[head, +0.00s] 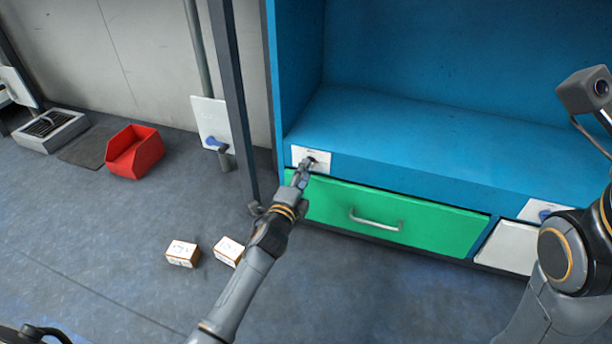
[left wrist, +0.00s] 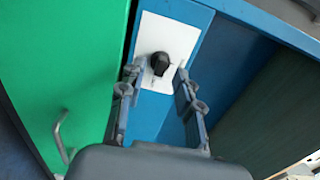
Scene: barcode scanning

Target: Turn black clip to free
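The black clip (left wrist: 159,63) is a small dark knob on a white plate (left wrist: 180,38) on the blue cabinet's edge. In the left wrist view it stands between the tips of my left gripper (left wrist: 156,74), whose fingers are apart, one on each side, with a visible gap. In the head view my left gripper (head: 305,168) is at the white plate (head: 322,157) above the green drawer's left end, and the clip is mostly hidden. I cannot read the plate's marking. My right arm shows at the right, but its gripper is out of view.
The green drawer (head: 390,214) with a metal handle (head: 375,220) is closed under the blue shelf (head: 440,135). Another white plate with a blue knob (head: 544,213) is at the right. Two small boxes (head: 183,253) and a red bin (head: 133,152) lie on the floor.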

